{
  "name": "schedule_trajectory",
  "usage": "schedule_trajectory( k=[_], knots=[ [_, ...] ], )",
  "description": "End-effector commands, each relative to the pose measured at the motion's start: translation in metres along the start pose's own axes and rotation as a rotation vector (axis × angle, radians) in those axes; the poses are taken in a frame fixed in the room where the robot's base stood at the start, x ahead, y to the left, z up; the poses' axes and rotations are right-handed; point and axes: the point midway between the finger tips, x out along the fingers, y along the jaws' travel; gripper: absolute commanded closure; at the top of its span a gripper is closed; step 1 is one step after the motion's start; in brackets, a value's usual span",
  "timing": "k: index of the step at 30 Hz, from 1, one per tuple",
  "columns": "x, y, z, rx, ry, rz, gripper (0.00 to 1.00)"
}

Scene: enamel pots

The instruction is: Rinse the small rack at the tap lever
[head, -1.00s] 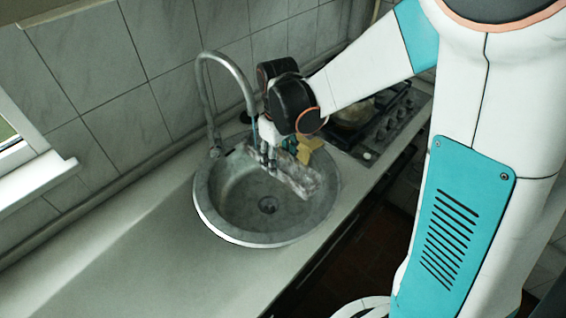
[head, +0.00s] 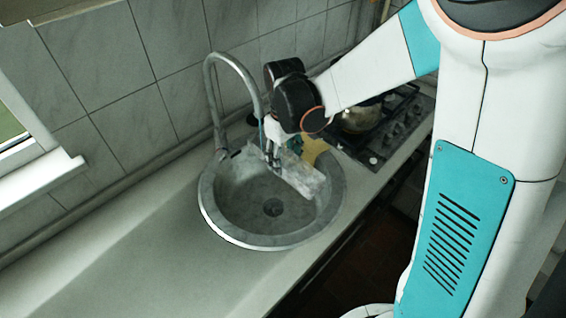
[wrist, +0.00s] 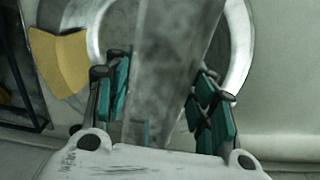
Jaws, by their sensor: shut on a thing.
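A pale grey, mottled, flat-sided piece, which I take as the small rack (head: 305,180), hangs tilted over the sink's back right part. My gripper (head: 272,160) is shut on it, just right of the tap spout. In the wrist view my gripper (wrist: 163,90) has a teal-padded finger on each side of the grey rack (wrist: 170,65). The tap (head: 238,62) is a tall curved metal pipe behind the sink. Its lever I cannot make out clearly. The round metal sink (head: 211,212) lies below; no running water is discernible.
A yellow thing (head: 315,148) is at the sink's back right rim; it also shows in the wrist view (wrist: 60,62). A stove (head: 400,118) with a pot (head: 360,118) stands beyond. The counter (head: 130,240) left of the sink is clear. A tiled wall (head: 110,60) runs behind.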

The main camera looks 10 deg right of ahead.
Motion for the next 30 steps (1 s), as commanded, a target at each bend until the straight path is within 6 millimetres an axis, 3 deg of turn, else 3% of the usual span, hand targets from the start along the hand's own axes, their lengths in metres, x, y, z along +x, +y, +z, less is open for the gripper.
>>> schedule_trajectory(
  k=[14, 30],
  knots=[
    [0.000, 0.009, 0.003, -0.001, 0.000, 0.000, 0.77],
    [0.000, -0.003, -0.001, -0.001, 0.000, 0.000, 0.77]
  ],
)
